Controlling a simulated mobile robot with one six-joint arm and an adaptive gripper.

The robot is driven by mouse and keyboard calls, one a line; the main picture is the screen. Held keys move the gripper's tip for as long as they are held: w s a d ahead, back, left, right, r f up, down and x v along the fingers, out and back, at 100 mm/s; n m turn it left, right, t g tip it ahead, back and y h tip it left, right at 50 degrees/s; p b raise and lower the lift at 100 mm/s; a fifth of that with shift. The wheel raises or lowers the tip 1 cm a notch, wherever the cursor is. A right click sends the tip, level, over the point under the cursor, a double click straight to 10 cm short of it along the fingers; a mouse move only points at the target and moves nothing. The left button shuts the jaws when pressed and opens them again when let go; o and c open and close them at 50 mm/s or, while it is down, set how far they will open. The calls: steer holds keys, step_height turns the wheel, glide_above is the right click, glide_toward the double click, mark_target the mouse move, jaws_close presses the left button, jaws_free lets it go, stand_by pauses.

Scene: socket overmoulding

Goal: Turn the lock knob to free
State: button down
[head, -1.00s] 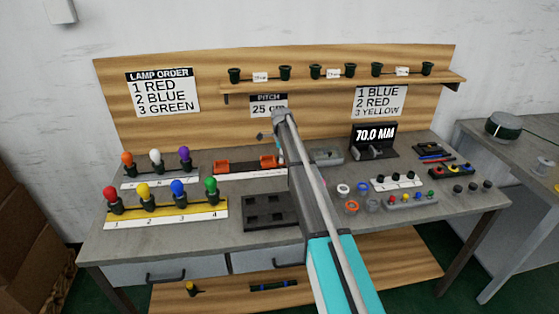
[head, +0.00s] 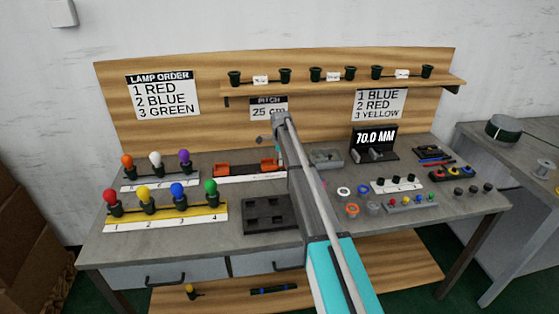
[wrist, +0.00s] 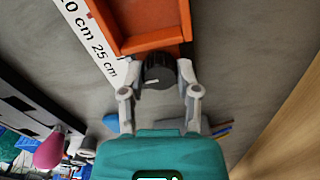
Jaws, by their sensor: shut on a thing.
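The lock knob (wrist: 158,74) is a dark round knob with a pale pointer line, at the end of an orange block (wrist: 147,25) in the wrist view. My gripper (wrist: 160,72) has its two grey fingers on either side of the knob, shut on it. The pointer line runs roughly across the picture. The orange blocks also show in the head view, one at the left (head: 222,170) and one at the right (head: 267,165), along a white scale strip (head: 250,178). My arm hides the knob and the fingertips in the head view.
A yellow lamp board (head: 165,219) with coloured lamps stands at the left. A dark tray with recesses (head: 268,214) lies in front of the orange blocks. A display (head: 375,137) reads 70.0 MM. Rings and small parts lie to the right of my arm.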

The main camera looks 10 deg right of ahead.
steer(key=shift+d+n, duration=0.1)
steer(key=shift+n, duration=0.2)
steer(key=n, duration=0.4)
steer(key=shift+d, duration=0.15)
steer(key=n, duration=0.4)
steer(key=shift+w+n, duration=0.1)
steer(key=shift+n, duration=0.2)
steer(key=shift+w, duration=0.1)
steer(key=shift+c, duration=1.7)
jaws_free()
steer(key=shift+c, duration=0.3)
